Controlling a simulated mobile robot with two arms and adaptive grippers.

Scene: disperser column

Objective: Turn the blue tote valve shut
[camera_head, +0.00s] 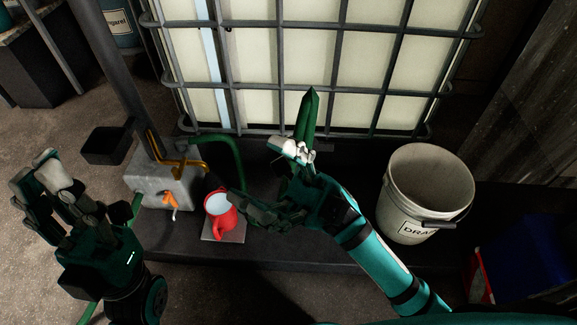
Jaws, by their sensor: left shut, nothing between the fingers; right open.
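The caged tote (285,60) with pale panels stands at the back. I cannot make out a clearly blue valve on it; the area below its front edge is partly hidden by my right gripper. A dark green, pointed upright piece (309,112) shows right behind that gripper, in front of the tote; I cannot tell if it belongs to the valve. My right gripper (262,178) is open in front of the tote, between the red mug and the bucket. My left gripper (42,180) is shut and empty at the far left, over the floor.
A red mug (220,218) stands on a grey plate (236,234), close to my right gripper. A white bucket (430,180) stands at right.

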